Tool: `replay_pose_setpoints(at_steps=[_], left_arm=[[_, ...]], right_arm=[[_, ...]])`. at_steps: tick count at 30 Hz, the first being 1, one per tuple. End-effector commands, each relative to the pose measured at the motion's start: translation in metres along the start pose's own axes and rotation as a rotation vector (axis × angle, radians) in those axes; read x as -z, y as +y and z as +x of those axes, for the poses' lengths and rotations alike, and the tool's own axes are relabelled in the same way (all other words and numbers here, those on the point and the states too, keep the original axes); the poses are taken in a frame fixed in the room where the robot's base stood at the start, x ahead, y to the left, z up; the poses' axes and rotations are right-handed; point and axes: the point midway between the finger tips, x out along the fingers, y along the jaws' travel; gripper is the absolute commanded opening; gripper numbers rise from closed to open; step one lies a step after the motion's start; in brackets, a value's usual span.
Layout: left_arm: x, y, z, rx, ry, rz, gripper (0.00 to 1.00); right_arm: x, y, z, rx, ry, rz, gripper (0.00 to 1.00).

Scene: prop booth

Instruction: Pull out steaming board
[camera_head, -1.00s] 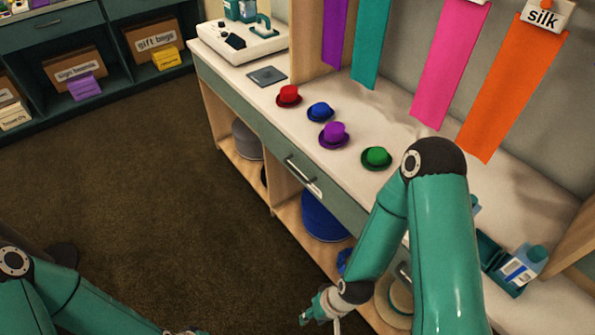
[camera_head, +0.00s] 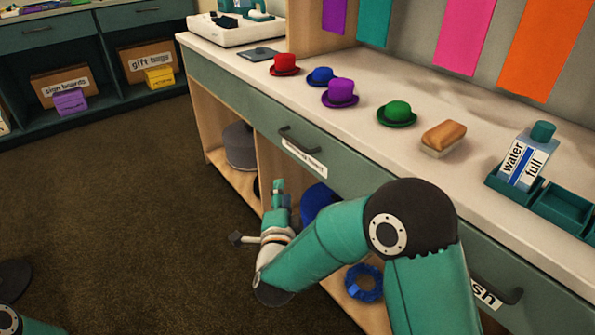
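The drawer with the partly readable "...board" label (camera_head: 303,158) is under the counter, and its front looks flush. Its dark bar handle (camera_head: 299,140) sits just above the label. My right gripper (camera_head: 279,190) is in front of the cabinet, below and slightly left of the handle and apart from it. It points up towards the drawer; its fingers are too small to tell open from shut. No steaming board can be seen. My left gripper is out of view; only a bit of my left arm shows at the lower left.
The counter holds red (camera_head: 285,65), blue (camera_head: 320,77), purple (camera_head: 340,94) and green (camera_head: 397,114) hats, a brush-like block (camera_head: 443,138) and a water bottle (camera_head: 528,155) in a green tray (camera_head: 562,210). Open shelves lie below.

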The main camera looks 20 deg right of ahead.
Motion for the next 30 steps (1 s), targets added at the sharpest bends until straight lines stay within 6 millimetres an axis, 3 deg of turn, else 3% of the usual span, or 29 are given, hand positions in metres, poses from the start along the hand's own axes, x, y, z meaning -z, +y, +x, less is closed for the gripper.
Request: replay_pose_setpoints(at_steps=[1, 3, 8, 13, 30], left_arm=[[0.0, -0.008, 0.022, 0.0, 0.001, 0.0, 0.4], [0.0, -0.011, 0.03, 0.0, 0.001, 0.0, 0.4], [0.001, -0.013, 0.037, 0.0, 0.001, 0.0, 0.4], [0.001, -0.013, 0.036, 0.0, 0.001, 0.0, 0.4], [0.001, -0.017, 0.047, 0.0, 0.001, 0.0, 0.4]], right_arm=[[-0.002, 0.005, -0.001, 0.037, 0.037, 0.045, 0.38], [0.002, -0.002, -0.003, 0.074, 0.079, 0.094, 0.38], [0.009, -0.013, -0.003, 0.115, 0.127, 0.15, 0.38], [0.012, -0.017, 0.011, 0.119, 0.134, 0.157, 0.38], [0.027, -0.027, 0.124, 0.117, 0.132, 0.152, 0.38]])
